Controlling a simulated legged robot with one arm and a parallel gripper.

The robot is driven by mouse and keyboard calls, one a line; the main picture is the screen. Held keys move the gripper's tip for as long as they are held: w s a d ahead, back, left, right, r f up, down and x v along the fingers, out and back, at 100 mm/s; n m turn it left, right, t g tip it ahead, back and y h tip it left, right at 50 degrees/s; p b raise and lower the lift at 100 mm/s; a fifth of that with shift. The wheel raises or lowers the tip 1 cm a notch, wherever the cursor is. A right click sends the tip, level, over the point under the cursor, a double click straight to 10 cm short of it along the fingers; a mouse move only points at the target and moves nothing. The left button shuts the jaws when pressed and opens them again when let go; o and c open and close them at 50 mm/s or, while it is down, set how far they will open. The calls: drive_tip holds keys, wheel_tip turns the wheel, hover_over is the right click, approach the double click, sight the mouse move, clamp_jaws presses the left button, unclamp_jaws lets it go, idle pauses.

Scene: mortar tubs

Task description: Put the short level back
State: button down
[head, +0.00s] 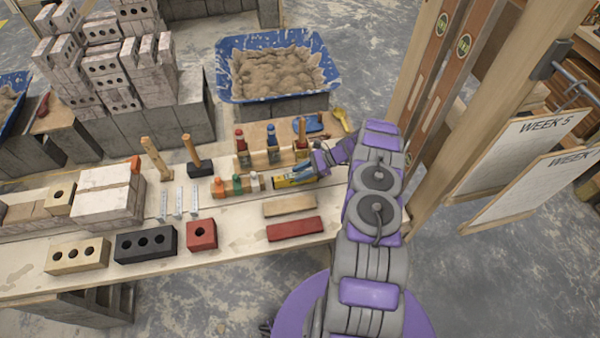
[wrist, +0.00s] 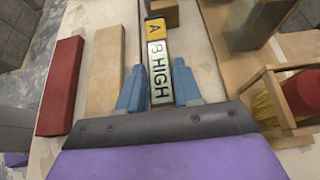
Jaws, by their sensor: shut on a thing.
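My gripper (wrist: 160,72) has its two blue fingers closed on either side of a narrow lettered bar (wrist: 159,60), yellow at the far end and pale nearer, marked A, B and HIGH. In the head view my gripper (head: 312,170) is low over the right end of the bench, at the yellow bar (head: 292,179). I cannot tell whether this bar is the short level. Its near end is hidden by my gripper. Two long red levels (head: 462,48) with green vials stand against the wooden frame on the right.
A red strip (head: 295,228) and a tan strip (head: 290,205) lie in front of my gripper. Small bottles (head: 237,184) stand left of the bar. A wooden rack (head: 250,160) with bottles is behind it. A blue mortar tub (head: 225,80) stands farther back.

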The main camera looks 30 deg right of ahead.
drive_tip(key=shift+d+f, duration=0.2)
drive_tip(key=shift+d, duration=0.75)
drive_tip(key=shift+a, duration=0.9)
drive_tip(key=shift+d+f, duration=0.3)
drive_tip(key=shift+d, duration=0.25)
drive_tip(key=c, duration=1)
unclamp_jaws()
drive_tip(key=shift+d, duration=0.2)
drive_tip(key=o, duration=0.3)
drive_tip(key=shift+a, duration=0.35)
drive_tip(key=shift+a+r, duration=0.1)
drive_tip(key=shift+a, duration=0.15)
drive_tip(key=p+v, duration=0.1)
drive_tip(key=v, duration=0.5)
drive_tip(key=shift+d, duration=0.2)
drive_tip(key=shift+s+d+r, duration=0.15)
drive_tip(key=shift+d+r, duration=0.15)
drive_tip(key=shift+d, duration=0.05)
